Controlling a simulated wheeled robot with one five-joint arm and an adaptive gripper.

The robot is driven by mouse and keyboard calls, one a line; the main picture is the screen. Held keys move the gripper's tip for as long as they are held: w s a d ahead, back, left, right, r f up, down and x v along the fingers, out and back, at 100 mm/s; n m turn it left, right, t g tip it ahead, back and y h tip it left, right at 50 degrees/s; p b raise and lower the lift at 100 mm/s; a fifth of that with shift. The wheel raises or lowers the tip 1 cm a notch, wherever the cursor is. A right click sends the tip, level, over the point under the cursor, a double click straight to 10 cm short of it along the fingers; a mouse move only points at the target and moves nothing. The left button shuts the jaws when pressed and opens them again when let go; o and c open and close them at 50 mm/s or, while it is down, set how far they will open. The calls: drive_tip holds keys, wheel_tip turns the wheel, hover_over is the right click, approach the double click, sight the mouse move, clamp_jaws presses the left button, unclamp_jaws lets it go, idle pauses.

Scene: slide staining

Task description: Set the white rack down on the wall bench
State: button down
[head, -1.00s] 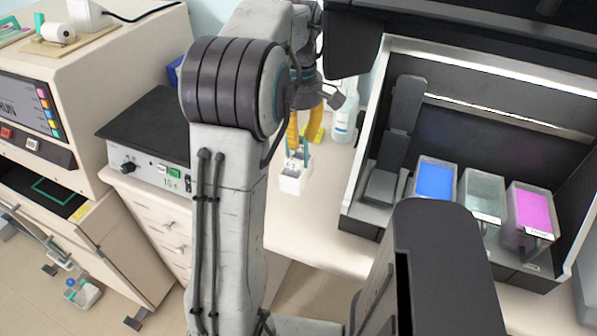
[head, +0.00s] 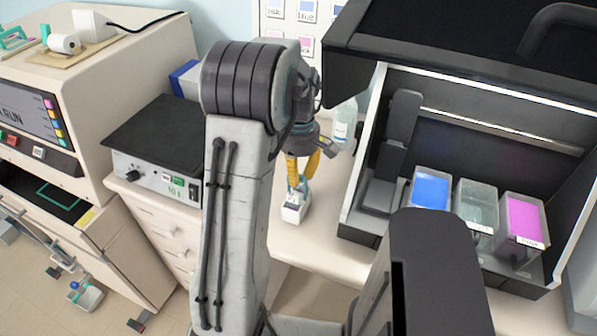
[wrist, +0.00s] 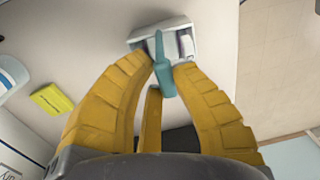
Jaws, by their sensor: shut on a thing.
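The small white rack (head: 294,213) hangs from my gripper by its teal handle. In the wrist view the white rack (wrist: 181,46) shows at the top with the teal handle (wrist: 164,66) between my yellow fingers. My gripper (head: 299,182) is shut on the handle. The rack is over the cream wall bench (head: 330,232), near its front edge. I cannot tell whether its underside touches the bench.
A clear bottle (head: 344,125) stands behind the rack. A dark-topped hotplate (head: 155,135) is to the left. A black open hood with blue (head: 430,188), clear (head: 475,205) and magenta (head: 521,218) tubs is to the right. A yellow item (wrist: 52,98) lies nearby.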

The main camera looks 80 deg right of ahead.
sight(299, 193)
drive_tip(key=c, duration=1.2)
unclamp_jaws()
drive_tip(key=shift+o, duration=0.2)
wheel_tip(299, 193, up, 12)
drive_tip(key=b, duration=0.3)
drive_tip(key=shift+d, duration=0.3)
